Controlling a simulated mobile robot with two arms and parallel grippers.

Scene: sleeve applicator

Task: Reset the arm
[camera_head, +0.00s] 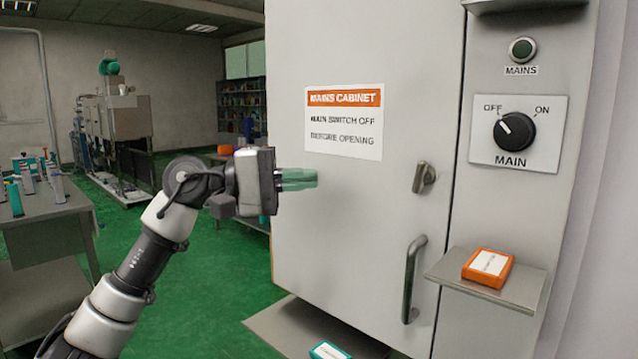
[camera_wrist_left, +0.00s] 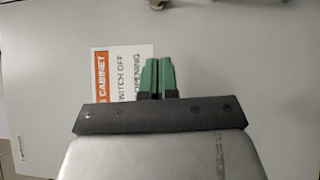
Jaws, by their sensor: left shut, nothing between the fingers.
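My left gripper (camera_head: 316,178) has green fingers and is in front of the mains cabinet door (camera_head: 340,230), below the left part of the orange and white warning sign (camera_head: 343,121). Its fingers are shut with nothing between them. In the left wrist view the closed green fingertips (camera_wrist_left: 158,62) lie side by side over the right part of the sign (camera_wrist_left: 118,72). Whether they touch the door cannot be told. My left arm reaches up from the lower left with a bent wrist. My right gripper is not in view.
The cabinet has a latch (camera_head: 424,177), a door handle (camera_head: 413,280) and a rotary main switch (camera_head: 515,131) pointing towards OFF. An orange box (camera_head: 488,266) lies on a small shelf (camera_head: 520,290). A bench (camera_head: 50,212) with several items stands at left. Green floor (camera_head: 200,300) is open between.

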